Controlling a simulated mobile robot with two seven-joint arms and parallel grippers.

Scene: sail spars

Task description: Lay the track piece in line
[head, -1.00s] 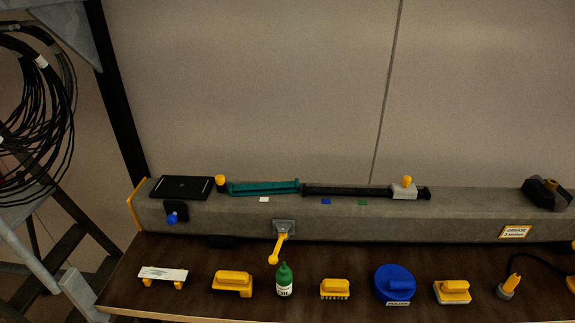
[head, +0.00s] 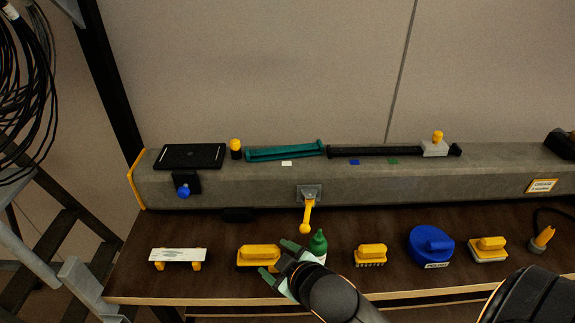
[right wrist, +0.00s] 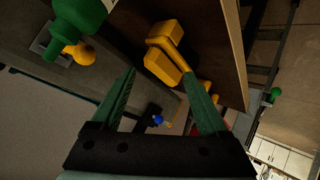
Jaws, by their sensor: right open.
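A teal track piece (head: 284,151) lies on top of the long grey spar (head: 420,178). It sits slightly askew, between a yellow-topped black peg (head: 236,148) and a dark straight track (head: 375,152). A grey block with a yellow knob (head: 435,148) sits on the dark track's right end. My right gripper (head: 279,257) is open and empty over the front bench, below the spar and left of the green bottle (head: 317,245). In the right wrist view its teal fingers (right wrist: 158,92) stand apart with nothing between them. My left gripper is out of view.
On the bench (head: 225,283) stand a white plate on yellow feet (head: 178,255), several yellow-handled tools and a blue round tool (head: 431,247). A yellow crank (head: 307,215) hangs from the spar's front. A black plate (head: 190,156) lies at the spar's left end.

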